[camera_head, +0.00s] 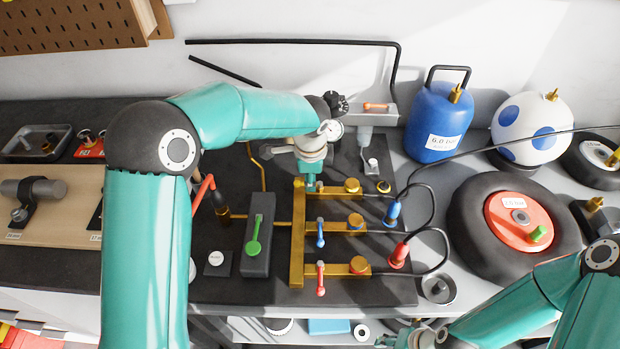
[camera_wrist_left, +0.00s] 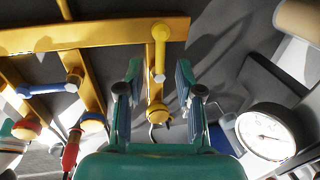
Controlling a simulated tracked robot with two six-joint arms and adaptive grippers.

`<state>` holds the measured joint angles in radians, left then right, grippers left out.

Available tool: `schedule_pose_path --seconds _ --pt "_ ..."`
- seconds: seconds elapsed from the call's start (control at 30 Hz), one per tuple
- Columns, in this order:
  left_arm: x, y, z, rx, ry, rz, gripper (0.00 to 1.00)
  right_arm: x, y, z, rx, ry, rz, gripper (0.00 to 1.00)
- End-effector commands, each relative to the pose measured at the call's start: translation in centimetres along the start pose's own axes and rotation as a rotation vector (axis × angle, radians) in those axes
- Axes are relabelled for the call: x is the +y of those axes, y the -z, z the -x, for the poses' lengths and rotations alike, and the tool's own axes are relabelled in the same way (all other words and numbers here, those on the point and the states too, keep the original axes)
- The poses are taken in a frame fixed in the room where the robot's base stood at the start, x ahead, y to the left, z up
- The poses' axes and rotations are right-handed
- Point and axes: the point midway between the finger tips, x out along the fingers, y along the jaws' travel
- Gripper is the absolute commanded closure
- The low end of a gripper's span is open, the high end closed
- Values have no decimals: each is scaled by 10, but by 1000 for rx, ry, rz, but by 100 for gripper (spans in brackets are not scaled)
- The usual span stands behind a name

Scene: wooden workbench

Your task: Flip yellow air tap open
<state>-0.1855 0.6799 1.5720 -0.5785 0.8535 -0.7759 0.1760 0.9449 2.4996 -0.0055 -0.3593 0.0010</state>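The brass manifold (camera_head: 297,245) lies on the dark mat with three branches. The yellow tap handle (camera_wrist_left: 160,55) is on the branch nearest the wall and appears to lie along it in the left wrist view. Its end shows in the head view (camera_head: 299,183); the rest is hidden by my gripper. My left gripper (camera_wrist_left: 158,70) is open, with one finger on each side of this branch and its brass end knob (camera_wrist_left: 156,113). I cannot tell whether the fingers touch the handle. My right gripper (camera_head: 410,338) is partly visible at the bottom edge; its opening is unclear.
A blue tap (camera_head: 320,233) and red tap (camera_head: 320,278) sit on the neighbouring branches. Blue (camera_head: 393,212) and red (camera_head: 398,256) hose plugs lie close right. A green-lever block (camera_head: 257,235) stands left. A blue tank (camera_head: 437,120) and wheel (camera_head: 480,225) stand right.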

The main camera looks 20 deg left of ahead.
Motion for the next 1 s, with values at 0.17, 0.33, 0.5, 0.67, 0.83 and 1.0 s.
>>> schedule_pose_path --seconds 0.17,0.33,0.5,0.67,0.83,1.0 --pt "-1 1 35 3 5 -1 64 0 0 0 0 0 0 60" --pt "0 0 69 2 4 -2 64 0 0 0 0 0 0 60" --pt "0 0 93 1 3 -2 64 0 0 0 0 0 0 60" --pt "1 0 102 0 0 -2 64 0 0 0 0 0 0 60" --pt "1 0 103 1 0 -2 64 0 0 0 0 0 0 60" --pt "1 0 103 0 0 -2 64 0 0 0 0 0 0 60"
